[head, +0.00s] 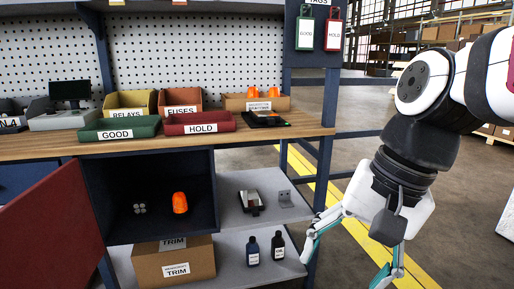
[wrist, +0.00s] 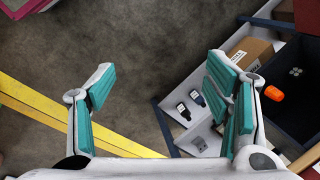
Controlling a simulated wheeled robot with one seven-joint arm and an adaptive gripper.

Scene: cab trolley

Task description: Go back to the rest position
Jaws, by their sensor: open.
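My gripper (wrist: 160,105) is open with teal finger pads set wide apart, and nothing is between them. In the head view my gripper (head: 352,262) hangs low at the right of the workbench, pointing down over the floor. In the wrist view the concrete floor and a yellow line lie between and behind the fingers.
The bench (head: 340,130) carries a green GOOD tray (head: 119,124) and a red HOLD tray (head: 200,118). Below, a red door (head: 55,235) stands open on a cabinet holding an orange beacon (head: 180,203). Two bottles (head: 253,250) stand on the lower shelf. Floor at the right is clear.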

